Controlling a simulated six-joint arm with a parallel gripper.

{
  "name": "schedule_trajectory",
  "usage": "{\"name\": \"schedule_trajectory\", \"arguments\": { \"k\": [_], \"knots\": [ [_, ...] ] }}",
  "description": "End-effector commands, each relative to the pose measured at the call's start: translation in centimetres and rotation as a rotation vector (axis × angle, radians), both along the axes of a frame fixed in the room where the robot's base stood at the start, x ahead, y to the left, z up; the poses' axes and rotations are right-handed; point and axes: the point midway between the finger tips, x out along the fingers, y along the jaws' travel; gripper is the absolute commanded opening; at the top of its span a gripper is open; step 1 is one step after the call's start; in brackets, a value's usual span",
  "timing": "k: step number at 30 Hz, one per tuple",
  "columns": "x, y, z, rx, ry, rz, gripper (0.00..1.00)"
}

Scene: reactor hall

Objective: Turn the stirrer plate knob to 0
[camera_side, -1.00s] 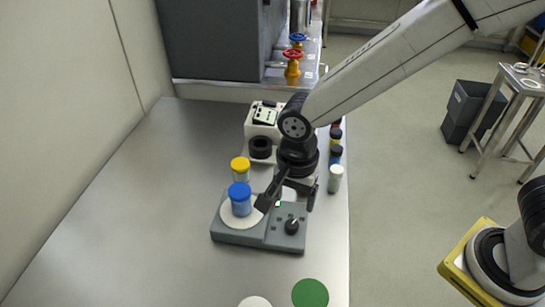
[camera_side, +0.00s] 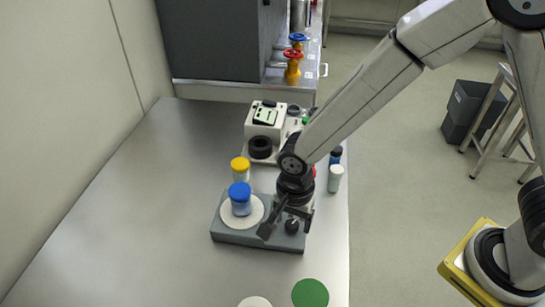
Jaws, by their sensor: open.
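The grey stirrer plate (camera_side: 240,236) sits on the steel bench, with a round white top at its left. A blue-capped jar (camera_side: 240,199) stands on that white top. The black knob (camera_side: 292,226) is on the right part of the plate, and its pointer direction is too small to read. My gripper (camera_side: 282,228) is open and points down over the right part of the plate, close around or just above the knob. I cannot tell whether the fingers touch it. The gripper hides the plate's small display and part of its control face.
A yellow-capped jar (camera_side: 240,169) stands just behind the plate. A white instrument (camera_side: 264,126) is further back. A white-capped vial (camera_side: 335,179) stands to the right, near the bench edge. A green disc (camera_side: 310,293) and a white disc (camera_side: 255,302) lie in front. The bench at left is clear.

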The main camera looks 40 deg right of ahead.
Motion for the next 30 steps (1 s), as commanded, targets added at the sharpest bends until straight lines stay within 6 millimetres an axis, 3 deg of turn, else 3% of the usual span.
{"name": "schedule_trajectory", "arguments": {
  "k": [12, 14, 18, 20, 30],
  "knots": [
    [0.01, 0.00, -0.57, 0.001, -0.001, 0.000, 0.78],
    [0.01, 0.00, -0.56, 0.001, -0.001, 0.000, 0.62],
    [0.02, 0.01, -0.55, 0.001, -0.001, 0.000, 0.18],
    [0.02, 0.01, -0.55, 0.001, -0.001, 0.000, 0.00],
    [0.02, 0.01, -0.53, 0.001, -0.001, 0.022, 0.00]
  ]
}}
